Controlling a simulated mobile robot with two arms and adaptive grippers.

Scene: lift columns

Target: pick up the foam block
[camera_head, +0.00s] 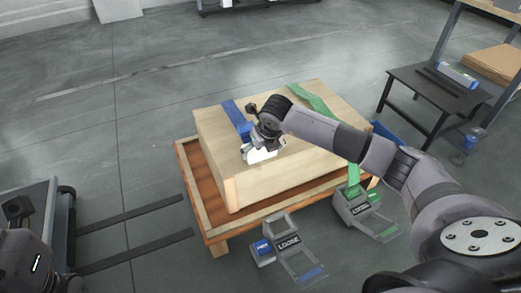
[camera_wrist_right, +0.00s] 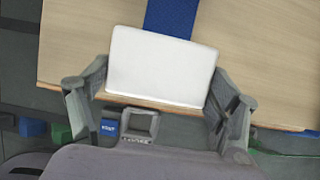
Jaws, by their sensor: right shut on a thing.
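The foam block (camera_head: 260,155) is a white, flat-faced block near the front edge of the big wooden crate's top (camera_head: 300,125). In the right wrist view the white foam block (camera_wrist_right: 161,66) sits between the two fingers and covers part of a blue strap and the crate edge. My right gripper (camera_head: 264,142) is shut on it, one finger at each side; it also shows in the right wrist view (camera_wrist_right: 160,98). I cannot tell whether the block touches the crate top. My left gripper is not visible; only part of my left arm shows at the lower left.
A blue strap (camera_head: 237,116) and a green strap (camera_head: 312,98) cross the crate, which stands on a wooden pallet (camera_head: 190,170). Two ratchet devices marked LOOSE (camera_head: 290,243) (camera_head: 358,209) are at its front. A dark table (camera_head: 428,93) stands right. Fork-like bars (camera_head: 140,215) lie left.

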